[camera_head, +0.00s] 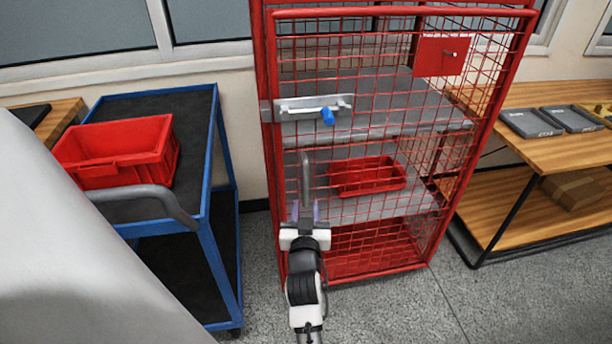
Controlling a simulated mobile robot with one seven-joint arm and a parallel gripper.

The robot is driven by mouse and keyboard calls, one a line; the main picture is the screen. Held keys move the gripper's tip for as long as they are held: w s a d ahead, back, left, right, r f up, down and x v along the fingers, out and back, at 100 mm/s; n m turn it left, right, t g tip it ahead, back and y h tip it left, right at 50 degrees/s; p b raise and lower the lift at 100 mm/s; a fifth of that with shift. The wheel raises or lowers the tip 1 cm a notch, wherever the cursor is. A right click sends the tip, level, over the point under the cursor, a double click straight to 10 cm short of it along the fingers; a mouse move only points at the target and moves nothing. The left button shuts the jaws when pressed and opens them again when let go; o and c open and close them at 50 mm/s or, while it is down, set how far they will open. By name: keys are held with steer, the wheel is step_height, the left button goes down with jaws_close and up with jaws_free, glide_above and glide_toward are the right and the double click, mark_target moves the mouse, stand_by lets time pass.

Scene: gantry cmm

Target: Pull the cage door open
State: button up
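The red mesh cage door (384,200) fills the front of a red cage and looks shut or nearly so. A grey vertical pull handle (305,178) stands on its left side. Above it is a grey latch plate with a bar (298,108) and a blue knob (328,116). My gripper (306,210) is at the lower end of the pull handle, with its two fingers apart on either side of it. I cannot tell whether they touch it. My wrist hides the door's lower left part.
A blue-framed cart (206,200) with a red bin (117,152) stands left of the cage. A wooden workbench (545,150) with grey trays (530,122) stands at the right. Grey floor (400,310) in front of the cage is clear.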

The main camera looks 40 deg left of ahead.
mark_target(306, 180)
steer(key=p+x, duration=0.2)
steer(key=x, duration=0.9)
steer(key=shift+w+a+r, duration=0.1)
steer(key=shift+w+a, duration=0.15)
jaws_close()
